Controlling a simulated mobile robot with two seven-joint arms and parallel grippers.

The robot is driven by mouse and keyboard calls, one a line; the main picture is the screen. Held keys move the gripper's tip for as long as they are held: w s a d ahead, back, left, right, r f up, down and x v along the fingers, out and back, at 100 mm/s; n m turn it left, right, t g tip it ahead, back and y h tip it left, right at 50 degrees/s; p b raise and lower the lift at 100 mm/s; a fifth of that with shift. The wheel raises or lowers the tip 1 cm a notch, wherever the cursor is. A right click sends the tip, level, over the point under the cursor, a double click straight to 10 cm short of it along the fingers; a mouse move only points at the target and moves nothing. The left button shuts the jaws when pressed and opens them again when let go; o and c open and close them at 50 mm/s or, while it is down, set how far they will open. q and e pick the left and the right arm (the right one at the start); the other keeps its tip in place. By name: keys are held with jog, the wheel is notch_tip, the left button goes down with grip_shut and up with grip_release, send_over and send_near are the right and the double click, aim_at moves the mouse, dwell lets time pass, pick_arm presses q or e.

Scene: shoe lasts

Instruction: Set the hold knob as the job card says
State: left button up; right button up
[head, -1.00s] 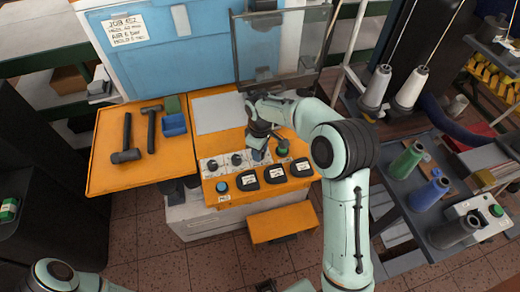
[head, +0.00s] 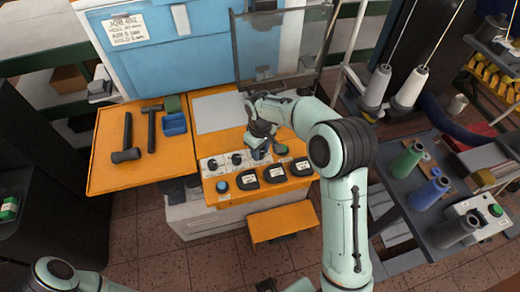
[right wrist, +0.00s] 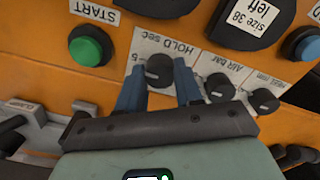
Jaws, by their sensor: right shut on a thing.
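The hold knob (right wrist: 159,70) is a round black knob under an upside-down "HOLD sec" label in the right wrist view, with a "5" printed beside it. My right gripper (right wrist: 160,84) is shut on it, one blue finger on each side. I cannot make out the knob's pointer. In the head view my right gripper (head: 258,152) is at the orange control panel (head: 225,197) and hides the knob. The job card (head: 125,30) is a white sheet on the blue machine; its small lines seem to read air 5 bar and hold 5 sec. My left gripper is out of view.
Beside the hold knob are the air knob (right wrist: 219,88) and another small black knob (right wrist: 264,101). A green start button (right wrist: 90,46) and a blue button (right wrist: 306,44) are close by. Hammers (head: 127,140) lie on the orange side table.

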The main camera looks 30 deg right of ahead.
jog(key=o, duration=1)
jog(key=shift+o, duration=0.2)
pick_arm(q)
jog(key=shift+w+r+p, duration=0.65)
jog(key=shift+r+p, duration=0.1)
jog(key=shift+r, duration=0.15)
pick_arm(e)
notch_tip(320, 180, up, 13)
jog(key=shift+r, duration=0.2)
